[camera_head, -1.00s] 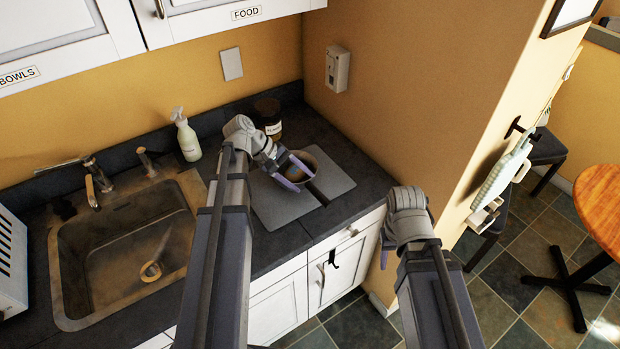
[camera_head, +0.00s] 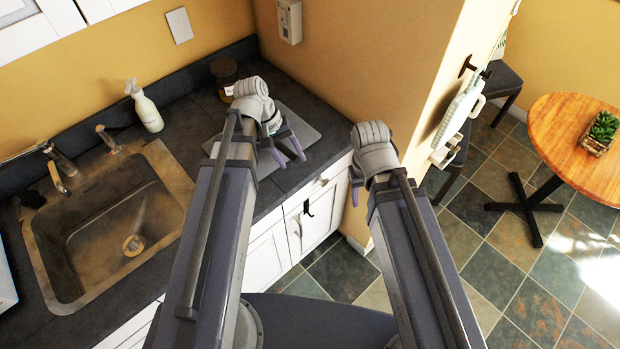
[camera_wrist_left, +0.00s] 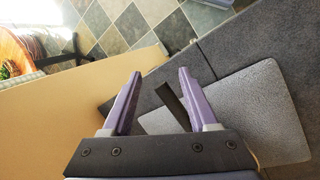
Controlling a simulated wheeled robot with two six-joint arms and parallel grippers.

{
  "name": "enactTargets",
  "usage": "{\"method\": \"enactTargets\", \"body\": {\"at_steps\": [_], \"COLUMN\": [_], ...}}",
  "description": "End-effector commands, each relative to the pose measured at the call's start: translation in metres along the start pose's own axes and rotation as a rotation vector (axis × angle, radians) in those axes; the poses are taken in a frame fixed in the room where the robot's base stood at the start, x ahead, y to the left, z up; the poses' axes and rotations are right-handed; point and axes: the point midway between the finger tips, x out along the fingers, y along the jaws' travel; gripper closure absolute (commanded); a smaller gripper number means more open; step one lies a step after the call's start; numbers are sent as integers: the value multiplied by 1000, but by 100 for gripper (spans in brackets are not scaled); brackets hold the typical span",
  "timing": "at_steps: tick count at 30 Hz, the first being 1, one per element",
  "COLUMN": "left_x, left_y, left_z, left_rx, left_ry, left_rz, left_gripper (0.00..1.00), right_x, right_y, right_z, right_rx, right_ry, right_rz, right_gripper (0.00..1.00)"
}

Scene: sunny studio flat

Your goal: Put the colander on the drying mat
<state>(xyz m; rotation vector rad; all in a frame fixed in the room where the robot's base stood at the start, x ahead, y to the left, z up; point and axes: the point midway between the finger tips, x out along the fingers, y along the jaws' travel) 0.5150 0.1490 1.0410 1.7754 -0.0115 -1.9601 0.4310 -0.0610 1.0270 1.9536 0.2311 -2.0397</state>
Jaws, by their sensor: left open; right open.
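The drying mat (camera_head: 304,131) is a flat grey sheet on the dark counter, right of the sink; it also fills the right of the left wrist view (camera_wrist_left: 255,110). My left gripper (camera_head: 287,153) is open above the mat, pointing down, its purple fingers apart in the left wrist view (camera_wrist_left: 157,80). A dark strip (camera_wrist_left: 172,104), possibly the colander's handle, shows between the fingers and across the mat's edge. The colander's bowl is not visible now, perhaps hidden by my gripper. My right gripper (camera_head: 355,191) is open and apart from the counter; its fingers are mostly hidden.
The sink (camera_head: 105,235) is at the left, with a white spray bottle (camera_head: 147,108) behind it. A dark jar (camera_head: 226,78) stands behind the mat. A wall rises at the counter's right end. A round wooden table (camera_head: 570,135) is farther right.

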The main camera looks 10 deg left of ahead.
Motion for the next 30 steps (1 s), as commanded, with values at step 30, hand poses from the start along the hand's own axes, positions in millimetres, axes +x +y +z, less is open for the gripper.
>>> {"method": "enactTargets", "body": {"at_steps": [30], "left_x": [62], "left_y": [40], "left_z": [103], "left_rx": [663], "left_ry": [13], "left_rz": [-486], "left_gripper": [40], "right_x": [16], "right_y": [-2], "right_z": [-1], "right_rx": [0], "right_ry": [0], "right_rz": [0], "right_gripper": [50]}}
